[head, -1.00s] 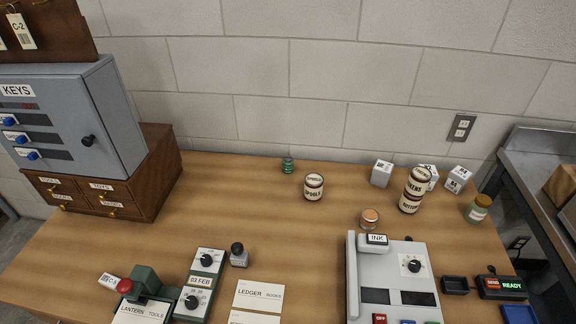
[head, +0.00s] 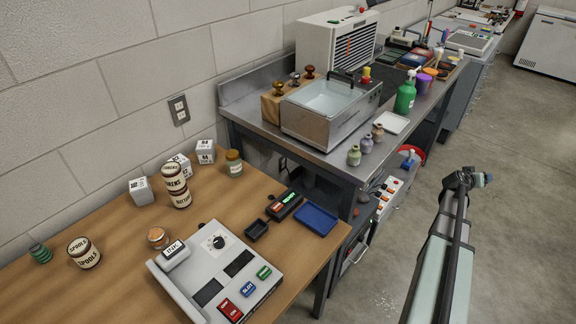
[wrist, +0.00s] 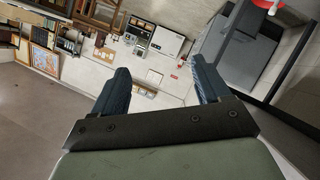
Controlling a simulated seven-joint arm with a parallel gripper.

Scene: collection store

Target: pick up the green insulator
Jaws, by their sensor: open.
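The green insulator (head: 40,253) is a small, ribbed green piece standing on the wooden table at the far left in the head view, beside a cream spools tin. It is not seen in the wrist view. My gripper (wrist: 163,78) is open and empty in the wrist view, its two dark blue fingers apart over distant floor and furniture. In the head view my arm stretches up at the right, over the floor, far from the insulator.
The spools tin (head: 83,252), stacked tins (head: 176,186), a cork-topped jar (head: 158,238) and white cubes (head: 141,191) stand on the table. A grey ink machine (head: 197,284) is in front. A metal bench (head: 340,165) with a glass-lidded tank stands to the right. The floor at right is open.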

